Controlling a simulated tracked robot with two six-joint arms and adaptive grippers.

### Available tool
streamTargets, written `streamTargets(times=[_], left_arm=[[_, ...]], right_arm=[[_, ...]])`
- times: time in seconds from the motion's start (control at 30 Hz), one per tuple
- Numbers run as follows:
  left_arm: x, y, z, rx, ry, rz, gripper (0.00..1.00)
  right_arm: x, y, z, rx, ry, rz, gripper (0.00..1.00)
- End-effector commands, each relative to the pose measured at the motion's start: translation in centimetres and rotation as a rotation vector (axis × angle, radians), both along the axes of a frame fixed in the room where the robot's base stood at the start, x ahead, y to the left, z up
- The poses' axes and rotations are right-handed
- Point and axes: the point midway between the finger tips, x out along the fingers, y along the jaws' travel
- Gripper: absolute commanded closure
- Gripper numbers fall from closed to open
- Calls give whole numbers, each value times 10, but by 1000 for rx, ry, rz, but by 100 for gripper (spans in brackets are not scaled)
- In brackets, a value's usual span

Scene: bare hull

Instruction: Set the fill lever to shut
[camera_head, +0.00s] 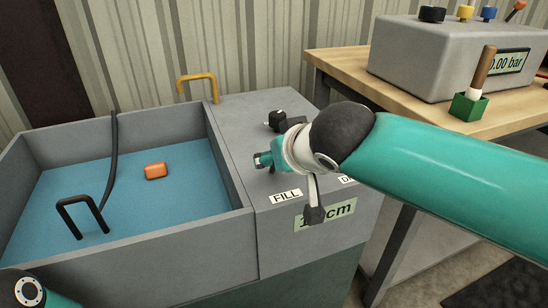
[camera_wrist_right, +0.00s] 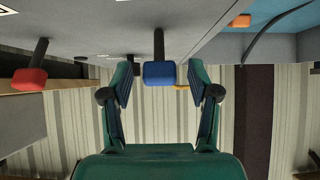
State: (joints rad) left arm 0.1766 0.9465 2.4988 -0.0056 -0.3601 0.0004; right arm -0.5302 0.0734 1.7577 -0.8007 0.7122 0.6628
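The fill lever, with a dark stem and a blue knob (camera_wrist_right: 159,73), shows in the right wrist view, its knob in the gap between the fingers of my right gripper (camera_wrist_right: 160,84). The gripper is open, with a gap visible on both sides of the knob; I cannot tell how deep the knob sits between the fingers. In the head view my right gripper (camera_head: 264,160) is over the grey control panel (camera_head: 236,118), and my arm hides the levers. The FILL label (camera_head: 286,196) is visible below it. My left gripper is out of view.
A second lever with a red knob (camera_wrist_right: 29,79) stands to the left in the wrist view. The basin (camera_head: 130,247) holds blue water, an orange block (camera_head: 156,171) and a dark hose (camera_head: 114,150). A wooden workbench (camera_head: 345,62) carries a grey pressure box (camera_head: 420,60) at right.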

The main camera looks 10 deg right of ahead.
Motion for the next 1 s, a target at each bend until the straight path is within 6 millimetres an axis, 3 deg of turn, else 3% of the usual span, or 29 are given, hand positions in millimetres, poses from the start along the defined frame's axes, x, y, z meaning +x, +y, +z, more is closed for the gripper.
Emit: streamTargets(times=[0.37,0.8,1.0], left_arm=[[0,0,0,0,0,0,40],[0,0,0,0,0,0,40],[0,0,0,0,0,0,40]], right_arm=[[-9,-1,7,-1,1,1,40],[-72,-11,58,1,-3,4,40],[-89,-14,72,0,0,3,40]])
